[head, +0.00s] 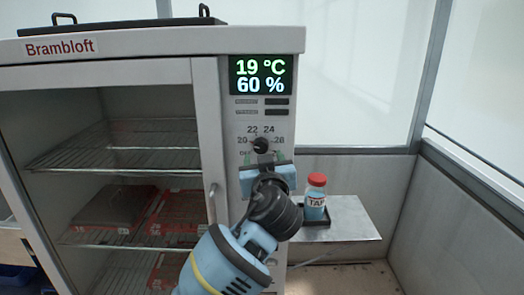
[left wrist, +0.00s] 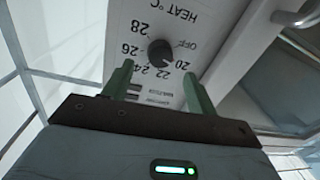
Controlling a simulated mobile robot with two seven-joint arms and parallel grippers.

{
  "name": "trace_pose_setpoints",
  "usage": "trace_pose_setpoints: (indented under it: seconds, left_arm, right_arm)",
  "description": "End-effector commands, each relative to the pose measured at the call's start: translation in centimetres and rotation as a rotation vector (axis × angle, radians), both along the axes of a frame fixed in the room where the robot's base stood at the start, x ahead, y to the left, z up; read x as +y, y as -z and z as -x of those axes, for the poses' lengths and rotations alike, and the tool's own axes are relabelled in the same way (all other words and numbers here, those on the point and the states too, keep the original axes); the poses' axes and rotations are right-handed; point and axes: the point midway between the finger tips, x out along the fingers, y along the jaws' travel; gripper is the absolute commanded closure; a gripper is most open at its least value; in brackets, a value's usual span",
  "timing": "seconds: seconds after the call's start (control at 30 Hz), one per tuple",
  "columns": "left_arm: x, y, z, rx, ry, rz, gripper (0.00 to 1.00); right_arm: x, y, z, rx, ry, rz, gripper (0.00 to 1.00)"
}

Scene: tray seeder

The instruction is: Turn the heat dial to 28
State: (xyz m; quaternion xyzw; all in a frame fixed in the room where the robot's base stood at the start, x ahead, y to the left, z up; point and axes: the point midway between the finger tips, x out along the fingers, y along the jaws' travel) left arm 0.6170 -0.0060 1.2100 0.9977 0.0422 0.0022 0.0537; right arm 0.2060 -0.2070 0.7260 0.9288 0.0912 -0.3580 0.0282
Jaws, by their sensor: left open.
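The heat dial (head: 261,146) is a small black round knob on the white cabinet's front panel, below the display. Numbers 20 to 28 and OFF are printed around it. It also shows in the left wrist view (left wrist: 160,52), where the print is upside down. I cannot clearly read where its pointer stands. My left gripper (head: 264,161) is open and empty just below the dial, facing the panel. In the left wrist view its two green fingers (left wrist: 158,72) are spread wide, with the dial beyond and between their tips, apparently apart from them. My right gripper is not in view.
The display (head: 261,75) reads 19 °C and 60 %. The cabinet (head: 130,75) has a glass door with a handle (head: 212,203) left of my arm; racks and trays are inside. A red-capped bottle (head: 315,198) stands on a side shelf (head: 345,222) to the right.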

Motion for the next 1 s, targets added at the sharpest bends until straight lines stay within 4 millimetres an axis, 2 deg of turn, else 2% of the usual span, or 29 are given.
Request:
trace_pose_setpoints:
  seconds: [0.2,0.4,0.83,1.0]
  left_arm:
    - [0.3,-0.1,-3.1,-0.001,-0.003,-0.003,0.42]
    - [0.4,-0.2,-4.6,-0.003,-0.001,-0.001,0.42]
    - [0.5,0.0,-5.1,0.000,-0.001,0.000,0.42]
    - [0.5,0.0,-5.1,0.000,-0.001,0.000,0.63]
  right_arm:
    - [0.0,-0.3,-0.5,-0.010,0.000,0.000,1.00]
    - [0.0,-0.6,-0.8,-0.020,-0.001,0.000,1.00]
    - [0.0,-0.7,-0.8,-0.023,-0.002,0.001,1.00]
    - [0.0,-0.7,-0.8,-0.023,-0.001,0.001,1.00]
